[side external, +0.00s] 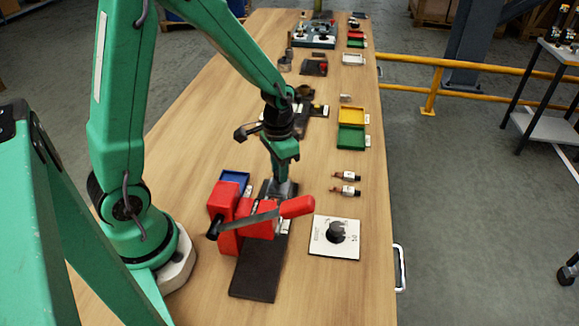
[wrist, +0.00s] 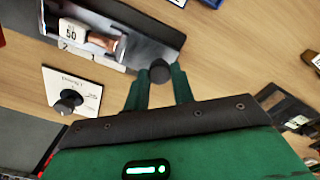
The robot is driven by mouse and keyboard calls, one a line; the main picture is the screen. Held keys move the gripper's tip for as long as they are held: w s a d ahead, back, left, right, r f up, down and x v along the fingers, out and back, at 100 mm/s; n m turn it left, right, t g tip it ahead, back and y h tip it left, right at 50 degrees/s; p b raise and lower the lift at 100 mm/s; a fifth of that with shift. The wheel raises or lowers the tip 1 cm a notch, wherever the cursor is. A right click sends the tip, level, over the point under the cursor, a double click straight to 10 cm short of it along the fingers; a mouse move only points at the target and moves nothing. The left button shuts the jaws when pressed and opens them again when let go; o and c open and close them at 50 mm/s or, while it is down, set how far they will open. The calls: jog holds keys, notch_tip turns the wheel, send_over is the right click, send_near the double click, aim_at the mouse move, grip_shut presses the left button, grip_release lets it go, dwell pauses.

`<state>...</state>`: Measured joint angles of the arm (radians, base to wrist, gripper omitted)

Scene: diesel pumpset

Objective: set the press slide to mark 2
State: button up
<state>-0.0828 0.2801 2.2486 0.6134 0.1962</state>
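The press is a red body (side external: 230,215) with a red-handled lever (side external: 297,206) on a dark base (side external: 258,270). In the wrist view its grey channel (wrist: 150,45) carries a "50" label and marks "2" (wrist: 66,46) and "1" (wrist: 93,57) along the near edge. A brown and white cylinder (wrist: 100,40) lies in the channel by these marks. A dark round knob (wrist: 160,72) is at the channel's right end. My gripper (wrist: 161,78) has its fingertips on both sides of this knob, with no clear gap. In the side view my gripper (side external: 285,180) is low at the press's far end.
A white plate with a black dial (side external: 336,232) lies right of the press and shows in the wrist view (wrist: 68,100). A blue tray (side external: 235,178) is behind the press. Two small bottles (side external: 346,190), a green tray (side external: 351,137) and a yellow tray (side external: 351,115) are on the right.

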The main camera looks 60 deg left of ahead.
aim_at(274, 199)
jog(key=shift+s+d, duration=2.4)
jog(key=shift+d, duration=0.05)
grip_shut()
jog(key=o, duration=1)
grip_release()
jog(key=shift+r, duration=0.2)
jog(key=shift+r, duration=3.75)
